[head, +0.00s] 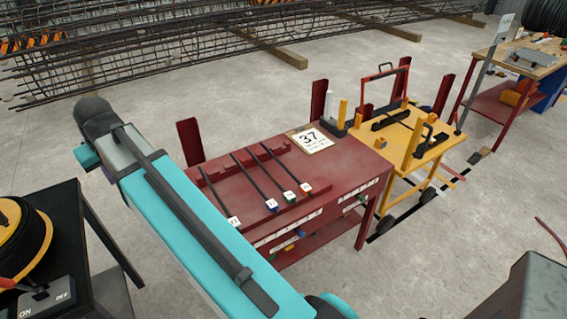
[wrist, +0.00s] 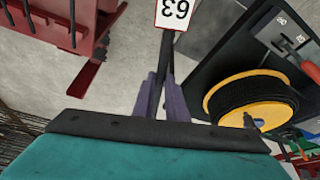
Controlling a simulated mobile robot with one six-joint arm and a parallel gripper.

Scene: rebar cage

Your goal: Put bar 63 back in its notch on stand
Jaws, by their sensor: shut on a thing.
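My gripper (wrist: 160,95) is in the wrist view, its two purple-grey fingers shut on a dark bar. The bar, bar 63 (wrist: 165,58), has a white tag (wrist: 175,12) at its far end reading 63, upside down. The lower end of the bar is hidden behind my wrist. The red stand (head: 345,168) is in the head view, with several dark bars lying across its notched rail. A wider gap (head: 240,185) lies between the leftmost bar and the others. The stand's red frame also shows at upper left in the wrist view (wrist: 82,75).
A black bench (head: 60,215) with a yellow cable reel (wrist: 250,82) is at left, close to the held bar in the wrist view. Rebar cage (head: 170,40) lies behind.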

